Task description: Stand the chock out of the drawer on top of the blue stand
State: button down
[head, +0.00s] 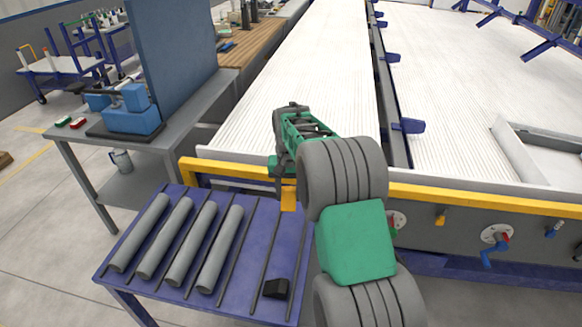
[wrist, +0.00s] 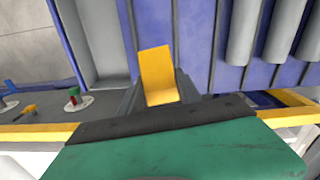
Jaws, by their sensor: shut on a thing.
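My gripper (head: 283,182) is shut on a yellow chock (head: 289,198), which hangs below it near the back right of the blue stand (head: 235,294). In the wrist view the chock (wrist: 156,72) sits between the fingers, with the blue stand (wrist: 197,48) behind and to its right. The chock looks held above the stand, though the exact gap is unclear. A long grey tray-like part (wrist: 102,38), possibly the drawer, lies left of the chock in the wrist view. My arm hides that area in the head view.
Several grey pipes (head: 190,243) lie between dark rods on the stand's left and middle. A small black block (head: 276,288) lies near its front right. A yellow rail (head: 480,198) and panel with knobs (head: 495,235) run behind. A grey bench (head: 85,144) stands left.

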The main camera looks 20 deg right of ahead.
jog(key=shift+w+d, duration=0.2)
jog(key=shift+d, duration=0.35)
jog(key=shift+w+d+f, duration=0.1)
jog(key=shift+f, duration=0.25)
notch_tip(320, 180, down, 10)
jog(key=b, duration=0.6)
jog(key=shift+f+b, duration=0.25)
jog(key=shift+b, duration=0.05)
jog(key=c, duration=0.7)
grip_release()
jog(key=shift+c, duration=0.2)
